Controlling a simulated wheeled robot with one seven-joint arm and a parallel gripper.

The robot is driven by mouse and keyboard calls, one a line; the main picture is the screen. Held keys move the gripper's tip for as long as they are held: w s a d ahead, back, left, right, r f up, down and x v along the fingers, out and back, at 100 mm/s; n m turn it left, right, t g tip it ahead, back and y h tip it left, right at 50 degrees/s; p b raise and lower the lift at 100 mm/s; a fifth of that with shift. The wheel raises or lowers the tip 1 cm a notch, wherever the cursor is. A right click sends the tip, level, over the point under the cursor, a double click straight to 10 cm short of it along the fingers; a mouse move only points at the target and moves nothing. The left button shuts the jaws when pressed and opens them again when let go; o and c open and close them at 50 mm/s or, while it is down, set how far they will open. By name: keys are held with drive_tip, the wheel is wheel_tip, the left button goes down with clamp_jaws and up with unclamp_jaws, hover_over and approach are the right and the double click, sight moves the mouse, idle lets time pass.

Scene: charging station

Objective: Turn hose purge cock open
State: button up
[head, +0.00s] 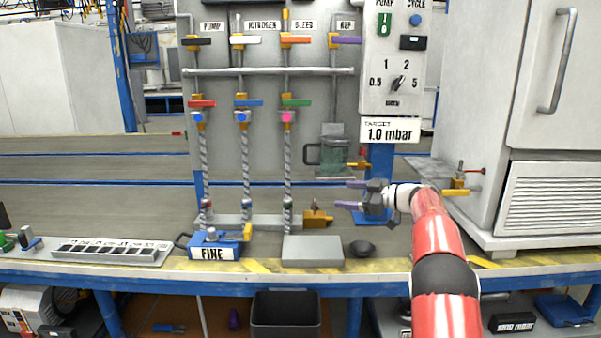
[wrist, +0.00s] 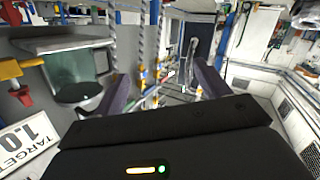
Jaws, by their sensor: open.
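No readable label marks a hose purge cock, so I cannot tell which cock it is. In the head view, three braided hoses hang below cocks with a red handle (head: 202,103), a blue handle (head: 248,102) and a green handle (head: 296,102). A brass fitting (head: 315,216) sits at the right end of the low manifold (head: 263,220). Another brass cock (head: 457,190) with a red-tipped stem is at the right, by the white cabinet. My gripper (head: 351,195) is open and empty, pointing left above and right of the brass fitting. Its fingers (wrist: 165,85) are spread in the wrist view.
Upper valves labelled pump, nitrogen, bleed and ref line the panel (head: 265,135). A glass jar (head: 333,152) hangs above my gripper. A grey block (head: 312,250), a black dish (head: 362,248) and a blue FINE box (head: 214,245) stand on the bench front. The white cabinet (head: 550,190) bounds the right.

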drive_tip(key=s+d+r+m+t+h, duration=0.25)
drive_tip(key=r+m+t+h, duration=0.2)
drive_tip(key=r, duration=0.55)
drive_tip(key=s+d+r+m+t+h, duration=0.2)
drive_tip(key=d+r+m+t+h, duration=0.15)
drive_tip(key=r+t, duration=0.4)
drive_tip(key=s+d+r+m+g+h, duration=0.2)
drive_tip(key=s+r+m+h, duration=0.1)
drive_tip(key=s+m+h, duration=0.3)
drive_tip(key=s+a+f+g, duration=0.2)
drive_tip(key=s+f+g, duration=0.2)
drive_tip(key=s+f, duration=0.5)
drive_tip(key=s+a+f+g, duration=0.2)
drive_tip(key=s+f, duration=0.6)
drive_tip(key=s, duration=1.1)
drive_tip(key=s+a+f+m+g, duration=0.1)
drive_tip(key=s+a+f+g, duration=0.2)
drive_tip(key=s, duration=1.1)
wheel_tip(320, 180, down, 7)
drive_tip(key=g, duration=0.3)
drive_tip(key=shift+s+r+g, duration=0.15)
drive_tip(key=shift+s+g, duration=0.05)
drive_tip(key=shift+g, duration=0.1)
